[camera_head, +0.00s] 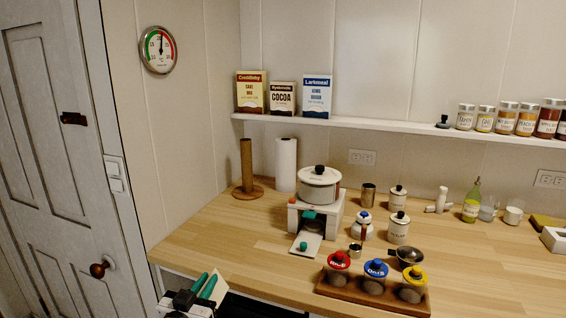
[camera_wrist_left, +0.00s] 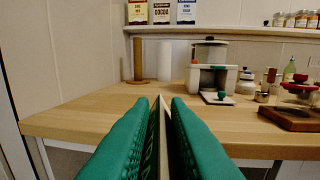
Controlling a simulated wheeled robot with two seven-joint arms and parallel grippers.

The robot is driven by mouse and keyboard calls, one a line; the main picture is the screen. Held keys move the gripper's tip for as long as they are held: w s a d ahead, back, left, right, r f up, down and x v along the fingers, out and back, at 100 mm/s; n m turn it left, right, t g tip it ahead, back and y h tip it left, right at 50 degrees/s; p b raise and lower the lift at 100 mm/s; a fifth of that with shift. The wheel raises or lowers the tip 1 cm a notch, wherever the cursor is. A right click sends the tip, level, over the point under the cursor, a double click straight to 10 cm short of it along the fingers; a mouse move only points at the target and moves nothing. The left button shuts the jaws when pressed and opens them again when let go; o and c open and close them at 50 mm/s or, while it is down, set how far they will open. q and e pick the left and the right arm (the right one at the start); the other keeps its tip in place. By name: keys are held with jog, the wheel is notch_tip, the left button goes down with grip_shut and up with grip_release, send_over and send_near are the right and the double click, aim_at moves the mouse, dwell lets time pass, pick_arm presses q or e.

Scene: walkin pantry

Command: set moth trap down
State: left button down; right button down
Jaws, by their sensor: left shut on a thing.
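My left gripper (camera_head: 204,285) has green fingers and is low in the head view, in front of the counter's left front corner. It is shut on the moth trap (camera_head: 210,286), a thin pale card standing on edge between the fingers. In the left wrist view the moth trap (camera_wrist_left: 163,135) shows edge-on between the two green fingers (camera_wrist_left: 162,115), its tip pointing at the counter. The trap is held apart from the wooden counter (camera_head: 190,243); its faces are mostly hidden by the fingers. My right gripper is not in view.
The counter's left front part is bare. Behind it stand a paper roll (camera_head: 285,165), a wooden post (camera_head: 246,165) and a pot (camera_head: 319,188) on a white stand. A wooden tray (camera_head: 340,287) holds three lidded jars. A shelf (camera_head: 350,123) runs above; a door (camera_head: 60,150) is left.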

pick_arm(q)
jog(key=s+a+f+n+y, duration=0.1)
jog(key=s+f+y, duration=0.1)
jog(key=s, duration=0.9)
jog(key=s+a+f+n+y, duration=0.1)
jog(key=s+y, duration=0.1)
jog(key=s, duration=0.9)
jog(key=shift+s+f+n+t, duration=0.3)
jog(key=shift+s+f, duration=0.05)
jog(key=shift+f, duration=0.05)
